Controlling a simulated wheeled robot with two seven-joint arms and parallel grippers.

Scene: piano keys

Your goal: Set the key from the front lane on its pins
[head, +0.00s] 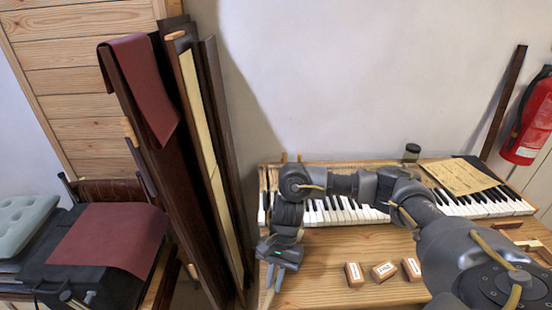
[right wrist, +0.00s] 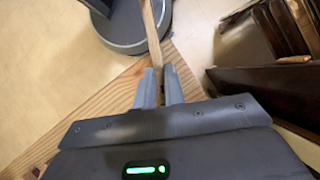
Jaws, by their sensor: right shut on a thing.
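My right gripper (head: 270,278) is at the left end of the wooden bench, its fingers pointing down toward the front. It is shut on a slim pale wooden key (right wrist: 155,40). In the right wrist view the key sticks out past my right gripper's fingertips (right wrist: 160,78), beyond the bench edge. The end of the key shows faintly in the head view (head: 268,299). The keyboard (head: 345,212) runs along the back of the bench, with black and white keys. My right arm covers part of its left half, and I cannot make out the bare pins. My left gripper is not in view.
Three small labelled wooden blocks (head: 383,271) sit on the bench (head: 320,290). A yellowed sheet (head: 462,176) lies on the keyboard's right part, near a dark jar (head: 411,152). Tall dark panels (head: 215,170) stand close left of the bench. A fire extinguisher (head: 530,120) hangs at right.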

